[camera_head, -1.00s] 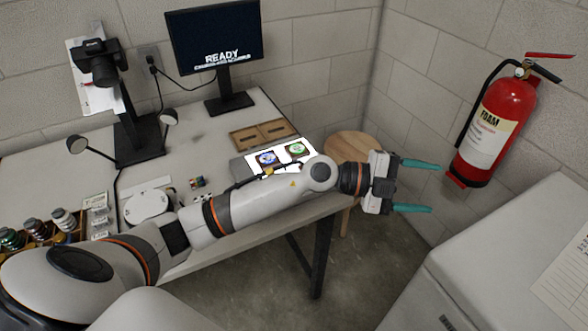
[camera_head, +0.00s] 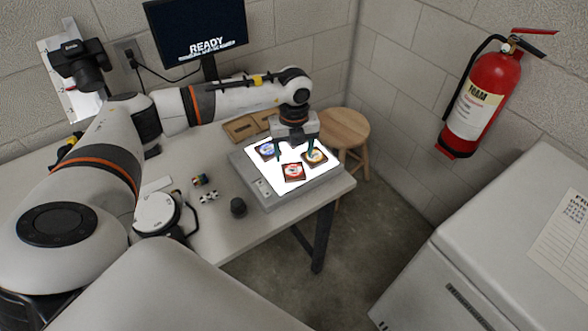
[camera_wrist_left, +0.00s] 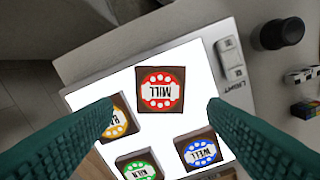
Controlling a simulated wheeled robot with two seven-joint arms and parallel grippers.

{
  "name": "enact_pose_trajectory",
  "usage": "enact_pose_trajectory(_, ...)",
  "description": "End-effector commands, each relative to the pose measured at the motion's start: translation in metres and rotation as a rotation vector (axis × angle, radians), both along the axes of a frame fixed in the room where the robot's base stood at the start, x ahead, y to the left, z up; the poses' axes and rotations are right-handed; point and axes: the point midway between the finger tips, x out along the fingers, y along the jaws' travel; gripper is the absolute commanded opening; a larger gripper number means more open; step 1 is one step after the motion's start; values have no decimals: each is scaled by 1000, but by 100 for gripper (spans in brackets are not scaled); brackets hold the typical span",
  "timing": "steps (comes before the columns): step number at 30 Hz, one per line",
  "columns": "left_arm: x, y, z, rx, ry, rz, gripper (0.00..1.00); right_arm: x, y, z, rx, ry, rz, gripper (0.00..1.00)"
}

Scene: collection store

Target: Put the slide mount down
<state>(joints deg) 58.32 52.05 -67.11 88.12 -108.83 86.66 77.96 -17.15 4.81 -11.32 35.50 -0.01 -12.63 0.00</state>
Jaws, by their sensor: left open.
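Several square brown slide mounts lie on the lit white light panel (camera_head: 262,187). The red MILL mount (camera_head: 293,172) is at its front; in the wrist view the MILL mount (camera_wrist_left: 160,89) lies flat, framed between the fingers. The blue WELL mount (camera_head: 267,151) and a yellow one (camera_head: 316,156) lie behind it. The green mount (camera_wrist_left: 137,166) shows in the wrist view and is hidden in the head view. My left gripper (camera_head: 294,156) points down over the panel, open, with nothing between its teal fingers. The left finger partly covers the yellow mount in the wrist view. My right gripper is out of view.
A dark knob (camera_head: 238,207) and small coloured cubes (camera_head: 199,180) are on the table left of the panel. A brown wooden tray (camera_head: 240,128) and a monitor (camera_head: 197,35) stand behind. A wooden stool (camera_head: 343,128) is beyond the right edge.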

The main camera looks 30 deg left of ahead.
Motion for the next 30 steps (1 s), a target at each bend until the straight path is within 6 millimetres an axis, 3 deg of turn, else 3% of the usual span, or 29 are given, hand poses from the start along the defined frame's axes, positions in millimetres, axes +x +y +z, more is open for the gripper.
enact_pose_trajectory(7,0,0,-19,-1,1,-2,67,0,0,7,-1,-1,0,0)
enact_pose_trajectory(15,2,3,-57,-2,-1,-3,67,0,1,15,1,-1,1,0)
enact_pose_trajectory(23,2,3,-62,-3,-1,-3,67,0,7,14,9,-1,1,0)
enact_pose_trajectory(24,2,3,-62,-3,-1,-3,66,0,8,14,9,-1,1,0)
enact_pose_trajectory(30,2,3,-62,-4,-2,-3,34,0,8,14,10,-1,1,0)
